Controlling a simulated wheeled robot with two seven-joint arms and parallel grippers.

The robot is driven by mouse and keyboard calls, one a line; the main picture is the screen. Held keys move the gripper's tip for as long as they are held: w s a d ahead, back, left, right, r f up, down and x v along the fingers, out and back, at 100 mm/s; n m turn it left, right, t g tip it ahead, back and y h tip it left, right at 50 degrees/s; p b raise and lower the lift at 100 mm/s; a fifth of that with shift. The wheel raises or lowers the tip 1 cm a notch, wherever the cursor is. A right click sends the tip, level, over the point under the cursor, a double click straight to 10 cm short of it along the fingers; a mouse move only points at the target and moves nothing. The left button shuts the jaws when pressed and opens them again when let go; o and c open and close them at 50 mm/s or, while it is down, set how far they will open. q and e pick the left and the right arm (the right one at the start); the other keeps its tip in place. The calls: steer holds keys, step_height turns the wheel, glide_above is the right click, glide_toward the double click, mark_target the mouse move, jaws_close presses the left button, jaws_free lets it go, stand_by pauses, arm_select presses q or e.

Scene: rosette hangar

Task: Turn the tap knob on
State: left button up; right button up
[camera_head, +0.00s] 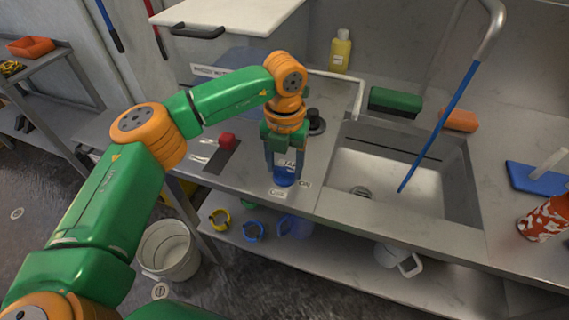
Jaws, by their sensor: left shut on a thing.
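My left gripper (284,163) reaches down over the counter's front edge, left of the sink. It is shut on a blue piece, which looks like the tap knob (285,178). The knob is mostly hidden by the fingers, so its turned angle cannot be told. Small pale labels (278,192) lie on the counter beside it. A pale tap spout (335,76) runs behind the gripper toward the sink. My right gripper is not in view.
The steel sink (400,185) is right of the gripper, with a blue-handled pole (440,128) leaning in it. A red knob (227,140) on a dark plate is to the left. A black round fitting (316,122) stands close behind the gripper. A white bucket (168,250) stands on the floor.

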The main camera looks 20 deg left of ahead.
mark_target(284, 169)
arm_select(q)
steer(key=shift+r, duration=0.1)
steer(key=o, duration=1.4)
steer(key=shift+c, duration=0.2)
step_height(284, 169, up, 7)
steer(key=shift+r+b, duration=0.1)
steer(key=shift+b, duration=0.35)
